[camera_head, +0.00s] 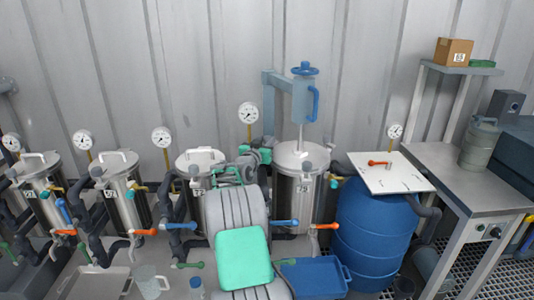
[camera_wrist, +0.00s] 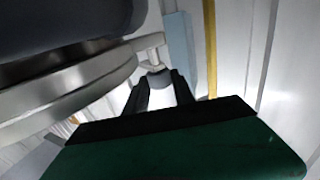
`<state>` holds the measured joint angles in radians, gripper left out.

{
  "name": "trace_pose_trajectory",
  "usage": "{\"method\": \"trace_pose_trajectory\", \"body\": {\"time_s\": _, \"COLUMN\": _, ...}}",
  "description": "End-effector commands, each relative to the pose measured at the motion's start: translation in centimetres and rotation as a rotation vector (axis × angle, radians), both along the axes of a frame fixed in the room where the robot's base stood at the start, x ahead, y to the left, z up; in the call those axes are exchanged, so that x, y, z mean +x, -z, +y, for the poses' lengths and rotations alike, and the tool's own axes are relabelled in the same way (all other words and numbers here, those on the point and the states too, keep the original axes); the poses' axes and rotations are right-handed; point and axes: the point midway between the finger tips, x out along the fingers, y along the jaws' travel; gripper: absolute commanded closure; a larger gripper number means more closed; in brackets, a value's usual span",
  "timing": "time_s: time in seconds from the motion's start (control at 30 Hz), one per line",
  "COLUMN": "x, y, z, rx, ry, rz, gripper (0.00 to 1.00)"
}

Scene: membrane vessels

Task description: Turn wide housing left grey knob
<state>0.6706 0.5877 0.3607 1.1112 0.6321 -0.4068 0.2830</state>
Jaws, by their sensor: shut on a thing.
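The wide housing (camera_head: 290,205) is a steel vessel with a flat lid, right of centre in the head view. Its lid rim (camera_wrist: 65,85) fills the left of the wrist view. My gripper (camera_head: 262,152) is at the left side of this lid in the head view, partly hidden by my own arm. In the wrist view, the two dark fingers of my gripper (camera_wrist: 159,88) are closed around a grey knob (camera_wrist: 157,77). A pale fitting stands just behind the knob. The knob cannot be made out in the head view.
A pressure gauge (camera_head: 248,113) and a blue bracket (camera_head: 268,105) stand close behind my gripper. Narrower vessels (camera_head: 125,200) stand to the left, a blue barrel (camera_head: 375,235) to the right.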

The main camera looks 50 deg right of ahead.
Motion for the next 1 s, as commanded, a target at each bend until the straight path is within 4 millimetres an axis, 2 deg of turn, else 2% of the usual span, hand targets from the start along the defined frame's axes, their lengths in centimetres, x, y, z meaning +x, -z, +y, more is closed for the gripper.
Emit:
{"method": "trace_pose_trajectory", "body": {"time_s": 0.03, "x": 0.36, "y": 0.74, "z": 0.13, "rx": -0.002, "ry": 0.026, "rz": -0.004, "gripper": 1.00}}
{"method": "trace_pose_trajectory", "body": {"time_s": 0.4, "x": 0.39, "y": 0.15, "z": 0.07, "rx": 0.001, "ry": 0.182, "rz": -0.001, "gripper": 1.00}}
{"method": "trace_pose_trajectory", "body": {"time_s": 0.87, "x": 0.33, "y": -0.05, "z": 0.00, "rx": 0.001, "ry": 0.200, "rz": 0.002, "gripper": 1.00}}
{"method": "trace_pose_trajectory", "body": {"time_s": 0.9, "x": 0.33, "y": -0.05, "z": 0.00, "rx": 0.001, "ry": 0.200, "rz": 0.002, "gripper": 0.68}}
{"method": "trace_pose_trajectory", "body": {"time_s": 1.0, "x": 0.33, "y": -0.04, "z": 0.00, "rx": 0.001, "ry": 0.200, "rz": 0.002, "gripper": 0.60}}
